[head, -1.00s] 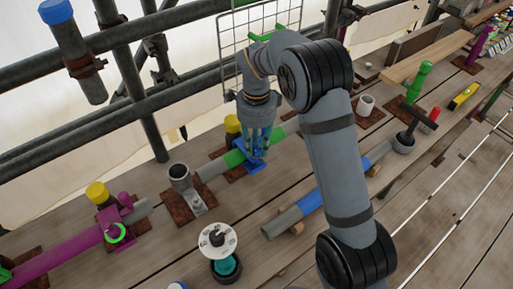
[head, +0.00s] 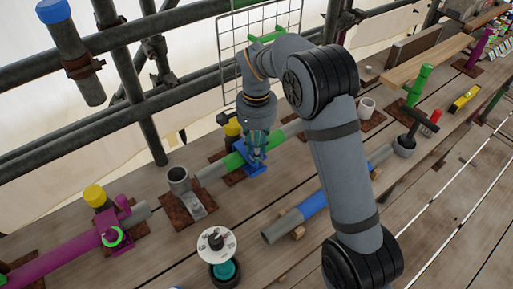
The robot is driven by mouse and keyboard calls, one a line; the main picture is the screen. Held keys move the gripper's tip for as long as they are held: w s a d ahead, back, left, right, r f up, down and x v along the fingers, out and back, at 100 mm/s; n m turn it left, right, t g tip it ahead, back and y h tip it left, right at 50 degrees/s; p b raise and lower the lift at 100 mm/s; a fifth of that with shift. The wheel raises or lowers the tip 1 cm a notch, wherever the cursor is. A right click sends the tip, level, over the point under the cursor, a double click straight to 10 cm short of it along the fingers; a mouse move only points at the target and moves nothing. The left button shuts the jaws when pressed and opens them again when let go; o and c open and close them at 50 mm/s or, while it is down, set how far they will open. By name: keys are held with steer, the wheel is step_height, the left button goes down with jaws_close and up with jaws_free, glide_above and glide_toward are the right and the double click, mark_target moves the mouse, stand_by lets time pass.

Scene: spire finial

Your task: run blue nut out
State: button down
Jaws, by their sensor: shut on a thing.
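A blue clamp fitting (head: 252,169) sits around the green pipe section (head: 233,161) on a rusty plate on the planks. My gripper (head: 257,153) points down at the top of this fitting, with its fingers close together. It is shut on the blue nut there. The nut itself is mostly hidden by the fingers, so I cannot tell how far it sits along its thread.
A yellow-capped post (head: 232,128) stands just left of my gripper. A grey upright socket (head: 179,180) and a magenta clamp (head: 110,230) are further left. A white dial disc (head: 216,244) is in front. Scaffold tubes and a wire mesh (head: 232,60) rise behind.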

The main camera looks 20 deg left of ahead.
steer(key=n, duration=0.7)
steer(key=shift+w+r+p, duration=0.1)
steer(key=shift+p, duration=0.3)
steer(key=n, duration=0.4)
steer(key=shift+p, duration=0.4)
steer(key=n, duration=0.3)
steer(key=shift+n+p, duration=0.3)
steer(key=shift+p, duration=0.1)
steer(key=n+p, duration=0.1)
steer(key=n, duration=0.2)
steer(key=shift+n, duration=0.3)
steer(key=n+p, duration=0.1)
steer(key=n, duration=0.2)
steer(key=shift+n, duration=0.4)
steer(key=n+p, duration=0.1)
steer(key=n, duration=0.2)
steer(key=shift+n+p, duration=0.5)
steer(key=shift+n, duration=1.4)
steer(key=c, duration=1.5)
jaws_free()
